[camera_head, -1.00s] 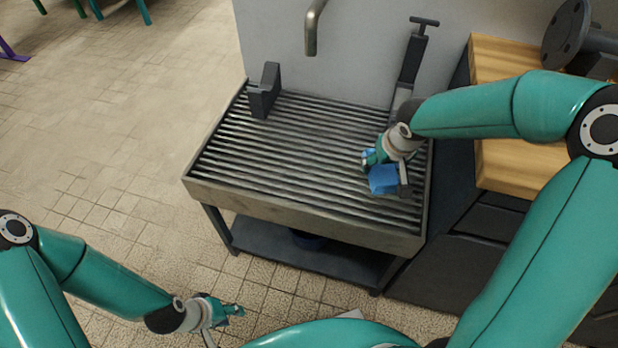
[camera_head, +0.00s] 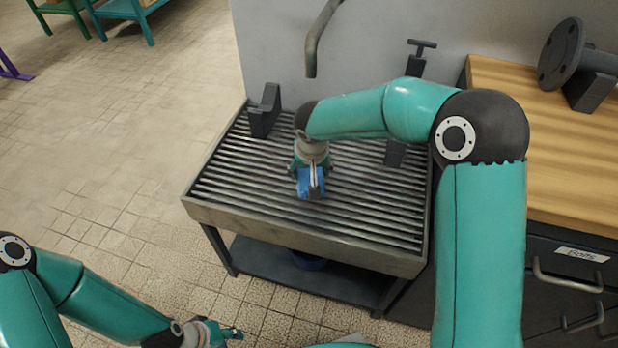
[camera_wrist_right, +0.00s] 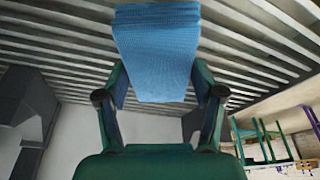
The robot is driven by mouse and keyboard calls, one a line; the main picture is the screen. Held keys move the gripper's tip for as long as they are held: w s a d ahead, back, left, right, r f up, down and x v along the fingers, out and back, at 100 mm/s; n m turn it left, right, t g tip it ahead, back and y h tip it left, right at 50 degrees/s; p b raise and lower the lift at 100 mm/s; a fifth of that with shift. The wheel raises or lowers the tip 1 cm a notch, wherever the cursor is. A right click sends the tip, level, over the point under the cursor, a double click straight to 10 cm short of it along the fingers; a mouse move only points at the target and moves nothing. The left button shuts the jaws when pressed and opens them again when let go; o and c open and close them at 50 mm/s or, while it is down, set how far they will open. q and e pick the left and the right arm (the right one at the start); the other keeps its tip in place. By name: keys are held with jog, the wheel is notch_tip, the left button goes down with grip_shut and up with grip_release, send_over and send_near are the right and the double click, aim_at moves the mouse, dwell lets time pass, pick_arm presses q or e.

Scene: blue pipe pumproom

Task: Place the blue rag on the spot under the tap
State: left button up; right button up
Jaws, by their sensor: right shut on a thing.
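The blue rag (camera_head: 306,186) is folded and held by my right gripper (camera_head: 311,178) over the middle of the slatted sink top (camera_head: 376,214). In the right wrist view the rag (camera_wrist_right: 157,50) sits between the two fingers of the right gripper (camera_wrist_right: 157,85), with the slats behind it. I cannot tell whether the rag touches the slats. The tap (camera_head: 313,48) hangs from above at the back, behind the gripper in the head view. The spot under it is partly hidden by my right arm. My left gripper (camera_head: 232,334) is low at the left, away from the sink, its fingers small.
A dark bracket (camera_head: 265,112) stands at the back left of the slats. A dark T-handled tool (camera_head: 415,62) stands at the back right. A wooden bench (camera_head: 560,150) with a flanged pipe part (camera_head: 562,55) is at the right. The front left slats are clear.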

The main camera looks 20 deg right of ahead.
aim_at(310, 178)
jog(key=shift+f+b, duration=0.3)
jog(key=shift+f, duration=1.35)
jog(key=shift+f, duration=0.1)
jog(key=shift+f, duration=0.1)
jog(key=o, duration=1.2)
jog(key=shift+o, duration=0.2)
jog(key=shift+r, duration=0.3)
jog(key=p+v, duration=0.2)
jog(key=v, duration=0.9)
jog(key=shift+s+r, duration=0.15)
jog(key=shift+r, duration=0.25)
